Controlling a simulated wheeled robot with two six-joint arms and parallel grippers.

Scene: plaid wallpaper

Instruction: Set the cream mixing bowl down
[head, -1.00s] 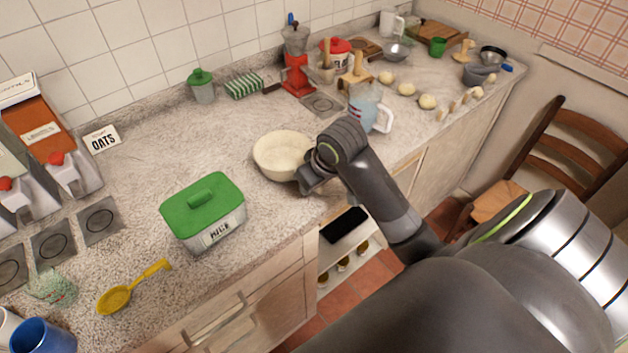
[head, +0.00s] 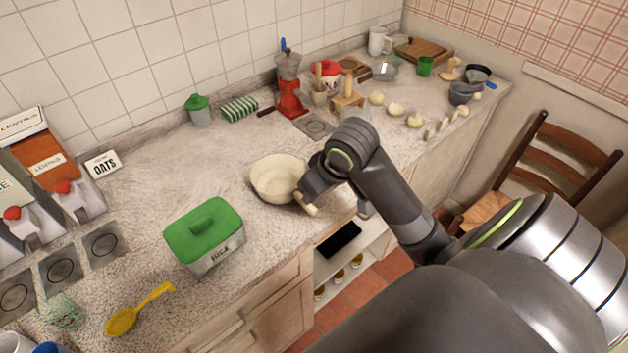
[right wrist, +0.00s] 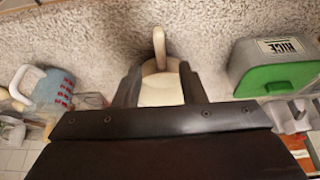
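The cream mixing bowl (head: 275,180) appears to rest upright on the speckled counter (head: 150,190), left of my right gripper (head: 304,196). Its short handle (head: 309,209) points toward the counter's front edge. In the right wrist view, the fingers of my right gripper (right wrist: 159,82) are spread wide with a gap between them. The bowl (right wrist: 160,92) shows in that gap, and its handle (right wrist: 159,47) lies past the fingertips, untouched by either finger. The rest of the bowl is hidden behind the gripper body there. My left gripper is not in view.
A green-lidded rice box (head: 204,234) stands left of the bowl near the front edge. A yellow ladle (head: 123,320) lies farther left. A jug (right wrist: 52,88), mostly hidden by my arm in the head view, stands on the bowl's other side.

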